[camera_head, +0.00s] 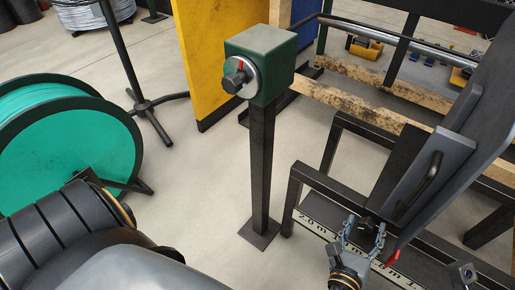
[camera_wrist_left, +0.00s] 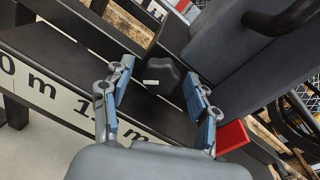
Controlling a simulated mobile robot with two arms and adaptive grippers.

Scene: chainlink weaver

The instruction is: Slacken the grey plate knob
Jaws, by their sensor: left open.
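A dark, lobed knob (camera_wrist_left: 165,76) with a small pale label sits below the lower edge of the grey plate (camera_wrist_left: 232,50) in the left wrist view. The tilted plate (camera_head: 432,172) with its black handle stands at the right in the head view. My left gripper (camera_head: 364,228) is open at the plate's lower end, and its fingers (camera_wrist_left: 158,72) are spread on either side of the knob in the wrist view. I cannot tell whether they touch it. My right gripper is not in view.
A black frame with a white length scale (camera_head: 312,222) runs under the plate. A red piece (camera_wrist_left: 232,138) is close to the right finger. A green box with a dial (camera_head: 262,65) stands on a post. A green reel (camera_head: 70,150) is at left.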

